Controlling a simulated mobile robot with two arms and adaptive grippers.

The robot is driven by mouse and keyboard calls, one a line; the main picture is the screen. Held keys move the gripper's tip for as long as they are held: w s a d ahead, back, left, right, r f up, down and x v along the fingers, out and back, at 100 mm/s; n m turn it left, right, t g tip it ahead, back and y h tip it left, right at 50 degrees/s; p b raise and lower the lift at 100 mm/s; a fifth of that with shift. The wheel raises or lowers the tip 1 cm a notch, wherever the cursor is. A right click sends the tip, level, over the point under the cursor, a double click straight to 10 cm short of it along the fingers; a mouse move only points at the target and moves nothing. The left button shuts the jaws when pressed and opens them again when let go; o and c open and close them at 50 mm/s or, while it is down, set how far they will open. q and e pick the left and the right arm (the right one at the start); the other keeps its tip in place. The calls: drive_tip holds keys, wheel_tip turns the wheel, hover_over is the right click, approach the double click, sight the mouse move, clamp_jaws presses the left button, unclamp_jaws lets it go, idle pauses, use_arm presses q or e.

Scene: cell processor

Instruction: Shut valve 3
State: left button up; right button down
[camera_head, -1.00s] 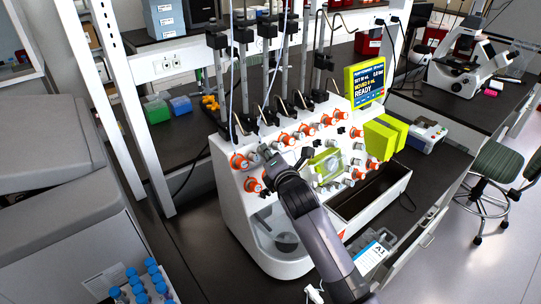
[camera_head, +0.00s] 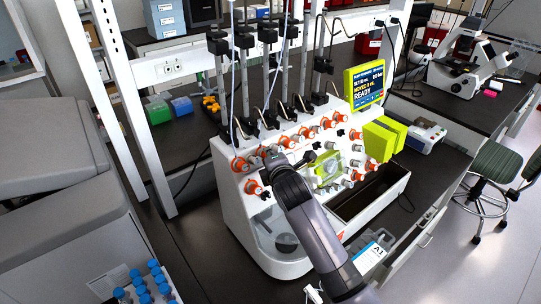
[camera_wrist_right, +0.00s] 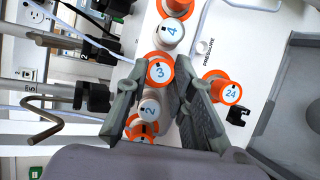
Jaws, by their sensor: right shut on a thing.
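My left gripper is in neither view.
Valve 24 (camera_wrist_right: 228,92) is right beside a finger. A yellow-green screen (camera_head: 368,82) reads READY. Tall syringe columns rise behind the knobs.

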drive_tip(key=shift+m+g, duration=0.3)
drive_tip(key=shift+m, duration=0.4)
drive_tip(key=c, duration=1.4)
unclamp_jaws()
drive_tip(key=v, duration=1.2)
drive_tip(key=shift+a, duration=0.1)
